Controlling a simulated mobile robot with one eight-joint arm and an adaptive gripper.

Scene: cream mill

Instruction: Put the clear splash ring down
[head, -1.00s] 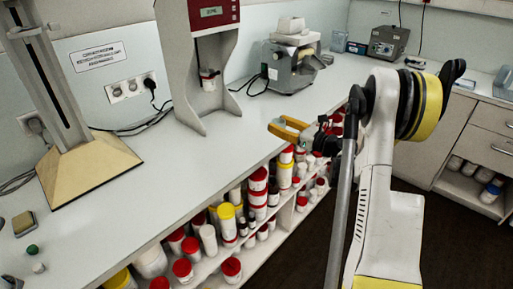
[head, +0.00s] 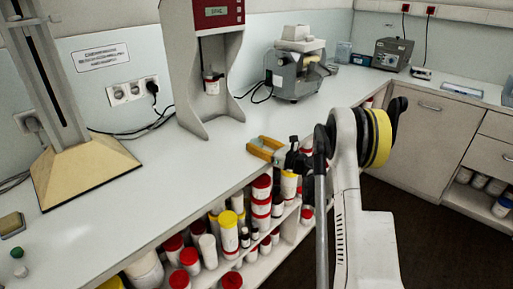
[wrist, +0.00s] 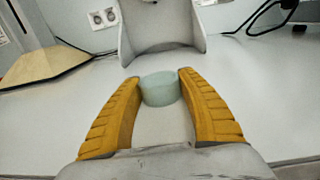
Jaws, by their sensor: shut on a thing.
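My gripper (head: 264,149) has yellow fingers and is over the front edge of the long white worktop (head: 130,208), in front of the red and grey stand machine. In the wrist view, the gripper (wrist: 160,88) is shut on the clear splash ring (wrist: 160,90), a short, pale blue-green, see-through round piece between the two fingertips. The ring looks upright. In the head view it is too small and hidden by the fingers to make out. I cannot tell whether its underside touches the worktop.
The stand machine (head: 206,60) rises behind my gripper, its base also in the wrist view (wrist: 163,28). A grey device (head: 296,72) with a black cable stands to its right. A beige-based column (head: 85,170) is at left. Red-lidded jars (head: 261,190) fill the shelves below. Bare worktop lies left of my gripper.

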